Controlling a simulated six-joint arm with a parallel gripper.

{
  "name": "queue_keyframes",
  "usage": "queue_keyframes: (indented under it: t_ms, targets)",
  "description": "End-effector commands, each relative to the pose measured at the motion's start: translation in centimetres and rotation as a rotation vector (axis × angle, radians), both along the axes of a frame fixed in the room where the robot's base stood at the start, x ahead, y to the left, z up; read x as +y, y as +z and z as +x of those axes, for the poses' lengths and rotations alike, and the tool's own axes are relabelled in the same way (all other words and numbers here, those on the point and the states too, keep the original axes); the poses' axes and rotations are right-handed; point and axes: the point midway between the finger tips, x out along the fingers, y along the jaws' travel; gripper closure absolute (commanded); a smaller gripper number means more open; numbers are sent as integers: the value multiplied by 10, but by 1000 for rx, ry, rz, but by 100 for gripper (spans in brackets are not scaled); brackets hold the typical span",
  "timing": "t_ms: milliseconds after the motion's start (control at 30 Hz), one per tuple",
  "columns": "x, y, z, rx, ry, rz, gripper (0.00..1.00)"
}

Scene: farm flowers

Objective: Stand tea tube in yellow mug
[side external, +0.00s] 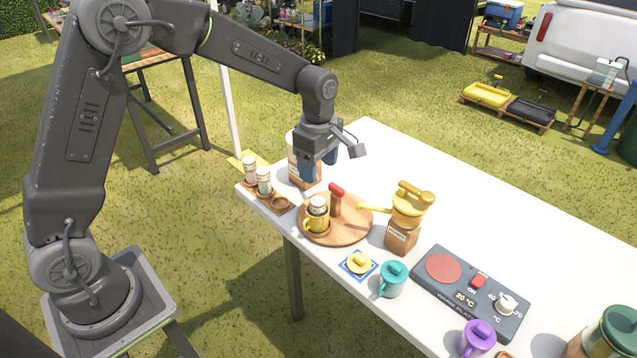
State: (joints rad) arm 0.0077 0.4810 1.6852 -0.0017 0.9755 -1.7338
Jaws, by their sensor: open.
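The yellow mug (311,226) stands on a round wooden board (349,229). A tea tube (318,203) with a pale label and brownish cap stands upright in the mug, its upper part showing above the rim. Two similar tubes, one with a reddish label (250,170) and one with a greenish label (264,182), stand in a wooden rack (272,207) to the left, whose nearest round slot is empty. My gripper (318,168) is open, above and behind the mug, apart from the tube, with nothing seen between its fingers.
A labelled jar (294,165) is partly hidden behind my gripper. A red-topped wooden handle (337,198) rises from the board. A yellow-topped dispenser (406,218), teal mug (392,280) and warming plate (470,290) stand to the right. The table's back right is clear.

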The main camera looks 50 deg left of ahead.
Motion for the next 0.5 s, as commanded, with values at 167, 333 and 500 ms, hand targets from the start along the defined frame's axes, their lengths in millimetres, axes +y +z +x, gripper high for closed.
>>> queue_keyframes:
  t_ms: [167,333,500]
  targets:
    - [0,18,0,-1,0,0,35]
    - [0,23,-1,0,-3,0,35]
    - [0,46,-17,-41,-126,2,35]
